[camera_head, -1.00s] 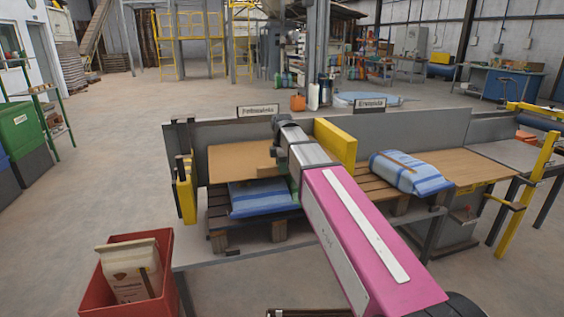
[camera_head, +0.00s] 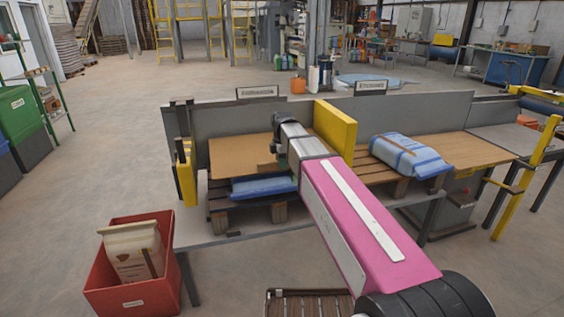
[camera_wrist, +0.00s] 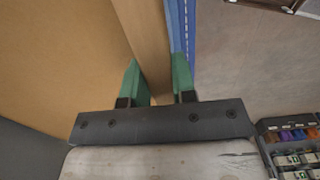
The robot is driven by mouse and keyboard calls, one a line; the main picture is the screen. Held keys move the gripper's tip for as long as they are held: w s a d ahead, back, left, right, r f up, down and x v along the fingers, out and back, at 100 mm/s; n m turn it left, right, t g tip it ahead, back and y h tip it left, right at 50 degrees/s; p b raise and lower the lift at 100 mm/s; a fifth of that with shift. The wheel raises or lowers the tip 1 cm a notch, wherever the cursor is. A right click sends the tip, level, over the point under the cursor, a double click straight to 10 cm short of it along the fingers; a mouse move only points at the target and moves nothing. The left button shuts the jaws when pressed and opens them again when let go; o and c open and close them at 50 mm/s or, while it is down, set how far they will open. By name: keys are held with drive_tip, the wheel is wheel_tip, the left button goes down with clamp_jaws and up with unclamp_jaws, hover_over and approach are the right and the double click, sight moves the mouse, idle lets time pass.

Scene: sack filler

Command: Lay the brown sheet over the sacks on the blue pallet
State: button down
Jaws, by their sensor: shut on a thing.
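The brown sheet (camera_head: 237,156) is a flat, stiff-looking panel over a blue sack (camera_head: 263,187) on the left wooden pallet (camera_head: 230,223). The sack's front shows below the sheet's near edge; I cannot tell whether they touch. This pallet looks brown, not blue. My gripper (camera_wrist: 158,80) shows green fingers in the wrist view, shut on a brown strip (camera_wrist: 148,35) along the sheet's edge (camera_wrist: 60,55). A blue band, likely the sack, runs beside the right finger. In the head view my arm hides most of the fingers.
A yellow divider (camera_head: 336,135) stands just right of the sheet. Beyond it a blue-white sack (camera_head: 410,155) lies on another wooden pallet. Grey panels (camera_head: 240,122) close off the back. A red bin (camera_head: 133,297) with a paper sack stands at front left.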

drive_tip(key=c, duration=0.8)
unclamp_jaws()
drive_tip(key=shift+c, duration=0.2)
wheel_tip(320, 180, up, 11)
drive_tip(key=shift+f, duration=0.1)
